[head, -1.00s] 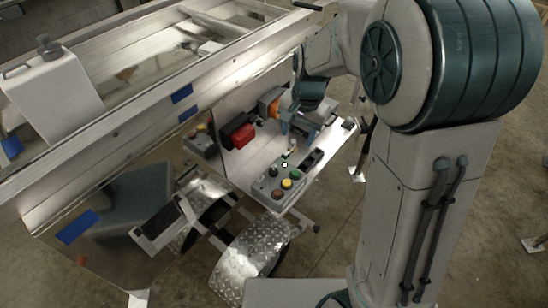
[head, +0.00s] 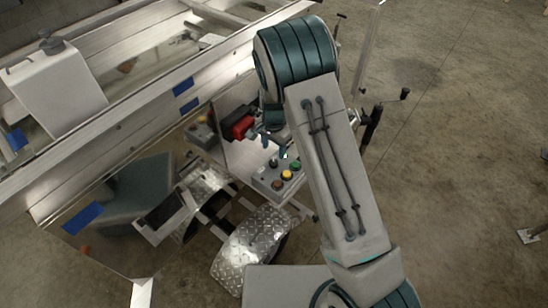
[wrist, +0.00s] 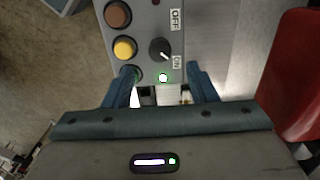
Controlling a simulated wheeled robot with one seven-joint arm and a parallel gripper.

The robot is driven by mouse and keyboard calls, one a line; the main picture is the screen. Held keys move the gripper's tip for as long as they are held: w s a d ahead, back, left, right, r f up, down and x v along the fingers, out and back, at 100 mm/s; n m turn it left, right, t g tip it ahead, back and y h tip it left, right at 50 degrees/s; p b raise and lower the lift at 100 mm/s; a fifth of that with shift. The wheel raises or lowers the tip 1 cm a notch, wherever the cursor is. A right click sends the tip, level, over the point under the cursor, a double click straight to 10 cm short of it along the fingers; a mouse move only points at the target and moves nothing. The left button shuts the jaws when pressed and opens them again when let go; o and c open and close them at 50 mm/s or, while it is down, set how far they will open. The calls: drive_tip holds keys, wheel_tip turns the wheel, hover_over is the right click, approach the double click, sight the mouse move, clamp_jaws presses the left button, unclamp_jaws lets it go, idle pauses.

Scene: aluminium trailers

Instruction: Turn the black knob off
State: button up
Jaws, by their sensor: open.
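The black knob (wrist: 160,48) is on a grey control box (wrist: 143,30), between the printed words OFF and ON. Its white pointer mark points toward ON. The left finger partly hides the green button (wrist: 132,73). In the head view my gripper (head: 274,147) is small and partly hidden by my arm.
A yellow button (wrist: 125,48) and a brown button (wrist: 118,14) lie left of the knob. A red object (wrist: 294,80) stands at the right in the wrist view; a red and black unit (head: 240,125) is beside the box. The trailer wall rises behind.

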sight(274, 162)
wheel_tip(274, 162, down, 6)
drive_tip(key=shift+f+p, duration=0.25)
drive_tip(key=shift+p, duration=0.2)
drive_tip(key=c, duration=1)
